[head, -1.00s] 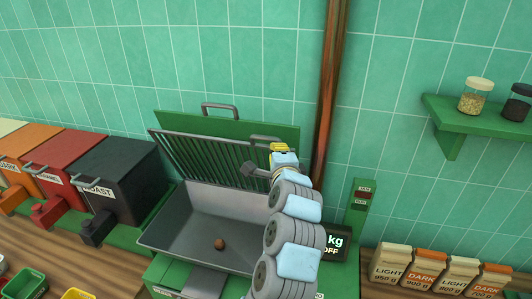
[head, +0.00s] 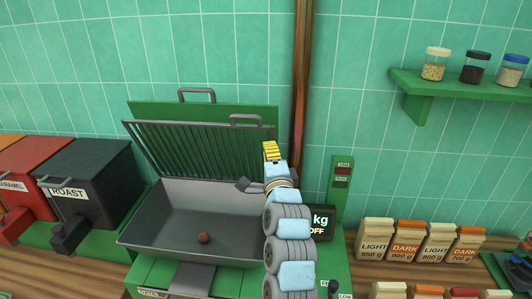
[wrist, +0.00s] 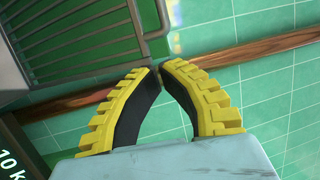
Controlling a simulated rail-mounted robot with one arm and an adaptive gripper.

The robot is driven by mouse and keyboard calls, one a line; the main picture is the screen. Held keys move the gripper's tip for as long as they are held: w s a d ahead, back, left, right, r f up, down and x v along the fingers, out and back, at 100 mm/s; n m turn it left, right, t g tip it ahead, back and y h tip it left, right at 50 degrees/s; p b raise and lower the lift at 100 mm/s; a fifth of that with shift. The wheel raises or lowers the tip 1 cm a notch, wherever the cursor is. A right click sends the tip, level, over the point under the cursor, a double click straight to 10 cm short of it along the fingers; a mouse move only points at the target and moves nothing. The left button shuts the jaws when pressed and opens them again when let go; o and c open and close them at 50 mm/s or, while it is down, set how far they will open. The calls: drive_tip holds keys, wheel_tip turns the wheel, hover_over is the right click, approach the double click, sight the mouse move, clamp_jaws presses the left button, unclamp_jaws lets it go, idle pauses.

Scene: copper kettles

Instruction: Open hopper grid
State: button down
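The hopper grid (head: 195,150) is a dark barred frame. It stands raised at the back of the grey hopper (head: 180,215), leaning back toward the green lid (head: 150,110). Its grey handle (head: 246,119) is at the top right edge. My gripper (head: 271,146) is just right of the grid, with its yellow fingers pointing up, apart from the handle. In the wrist view the fingertips (wrist: 160,67) nearly meet with nothing between them, and the grid (wrist: 80,35) is at upper left.
A copper pipe (head: 301,90) runs down the wall behind my arm. A scale display (head: 319,222) and a switch post (head: 341,180) stand at right. Dark and red roast bins (head: 95,180) are at left. Labelled bags (head: 420,240) and a jar shelf (head: 470,86) are farther right.

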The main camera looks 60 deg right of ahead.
drive_tip(key=p+x, duration=0.2)
drive_tip(key=x, duration=0.8)
drive_tip(key=shift+w+d, duration=0.2)
drive_tip(key=shift+d, duration=0.1)
drive_tip(key=shift+w+d+r, duration=0.1)
drive_tip(key=shift+r, duration=0.05)
